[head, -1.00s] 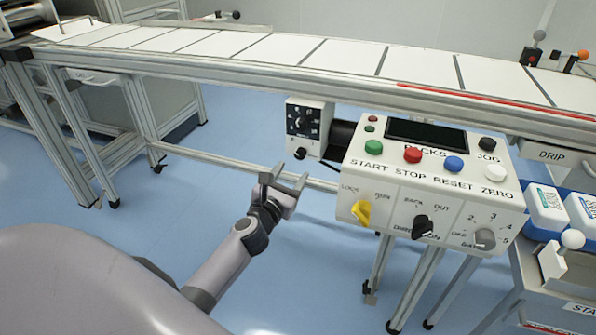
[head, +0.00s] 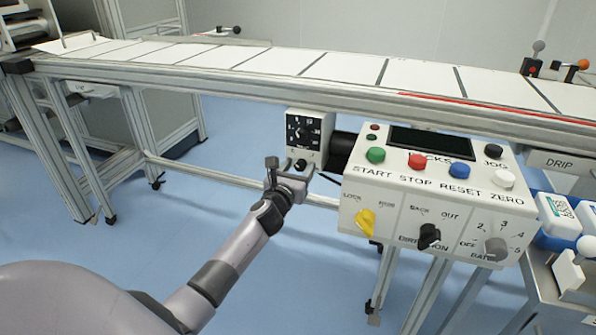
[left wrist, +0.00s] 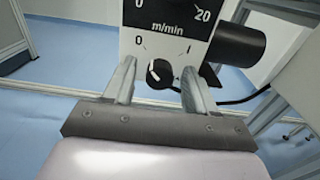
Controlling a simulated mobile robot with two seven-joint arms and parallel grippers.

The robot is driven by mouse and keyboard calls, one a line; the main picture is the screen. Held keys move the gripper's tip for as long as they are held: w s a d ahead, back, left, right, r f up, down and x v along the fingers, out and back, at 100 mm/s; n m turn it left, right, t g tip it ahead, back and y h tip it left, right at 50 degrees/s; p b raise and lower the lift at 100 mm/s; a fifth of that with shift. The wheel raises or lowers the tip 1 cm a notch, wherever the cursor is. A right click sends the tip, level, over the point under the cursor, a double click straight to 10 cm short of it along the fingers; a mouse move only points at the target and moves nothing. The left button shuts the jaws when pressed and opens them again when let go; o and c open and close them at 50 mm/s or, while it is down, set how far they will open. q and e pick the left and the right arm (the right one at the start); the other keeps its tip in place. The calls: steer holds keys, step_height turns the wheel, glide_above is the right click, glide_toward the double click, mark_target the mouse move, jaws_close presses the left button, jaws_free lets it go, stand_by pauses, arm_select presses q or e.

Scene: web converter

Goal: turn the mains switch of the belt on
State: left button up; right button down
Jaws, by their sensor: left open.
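The belt's drive box (head: 307,139) hangs under the conveyor, with a speed dial marked m/min on its front. Below the dial is a small black rotary switch (head: 300,164) marked 0 and I. In the left wrist view this switch (left wrist: 159,72) shows between and beyond my fingertips, its pale pointer line slanting to the upper left, toward the 0. My left gripper (head: 287,166) is open and empty just in front of the box's lower part. In the left wrist view its two fingers (left wrist: 160,80) stand on either side of the switch; contact cannot be told. My right gripper is not in view.
A control panel (head: 432,195) with coloured buttons, a yellow key switch (head: 365,221) and black and grey knobs stands just right of the box. The conveyor belt (head: 300,66) runs above. A black motor (left wrist: 238,44) sticks out beside the box.

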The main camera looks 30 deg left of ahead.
arm_select(q)
steer(key=shift+c, duration=0.3)
jaws_close()
